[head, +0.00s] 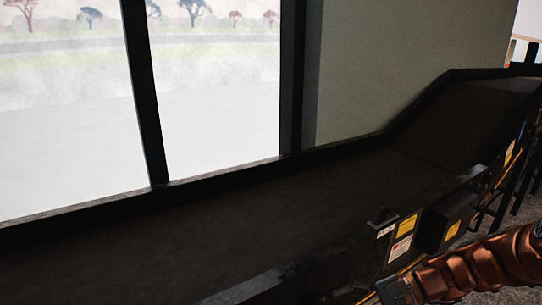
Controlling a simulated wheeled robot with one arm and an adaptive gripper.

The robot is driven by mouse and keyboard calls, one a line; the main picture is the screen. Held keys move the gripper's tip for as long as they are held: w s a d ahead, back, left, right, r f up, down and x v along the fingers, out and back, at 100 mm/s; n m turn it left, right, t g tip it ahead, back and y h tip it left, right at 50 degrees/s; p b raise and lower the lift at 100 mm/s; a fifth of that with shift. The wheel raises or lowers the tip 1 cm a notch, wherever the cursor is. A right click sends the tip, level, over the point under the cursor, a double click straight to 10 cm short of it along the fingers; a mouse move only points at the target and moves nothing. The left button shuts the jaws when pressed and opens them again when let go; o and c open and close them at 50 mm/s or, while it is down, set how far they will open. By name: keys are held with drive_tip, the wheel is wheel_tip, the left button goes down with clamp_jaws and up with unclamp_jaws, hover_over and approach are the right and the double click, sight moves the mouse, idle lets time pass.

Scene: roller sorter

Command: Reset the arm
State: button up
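My copper-brown, ribbed arm (480,268) enters at the lower right of the head view and reaches left along the near side of the conveyor. Its left end turns dark and runs to the bottom edge of the picture. No gripper fingers show, so I cannot see whether they are open or hold anything.
A dark, empty conveyor (255,220) crosses the view and slopes up at the right. A black box (447,222) and yellow and white labels (403,235) are on its near side, close to my arm. Behind it are a large window (220,90) and a plain wall (400,65).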

drive_tip(key=s+a+r+n+g+h+p, duration=0.3)
drive_tip(key=s+r+n+h+p, duration=0.6)
drive_tip(key=s+r+p, duration=0.9)
drive_tip(key=s+d+r+n+t+h+p, duration=0.1)
drive_tip(key=s+d+r+n+h+p, duration=0.1)
drive_tip(key=r, duration=0.6)
drive_tip(key=s+d+h+p, duration=0.1)
drive_tip(key=d+p, duration=0.1)
drive_tip(key=shift+s+d+n+h, duration=0.3)
drive_tip(key=shift+s+d+h, duration=0.05)
drive_tip(key=shift+s+h, duration=0.05)
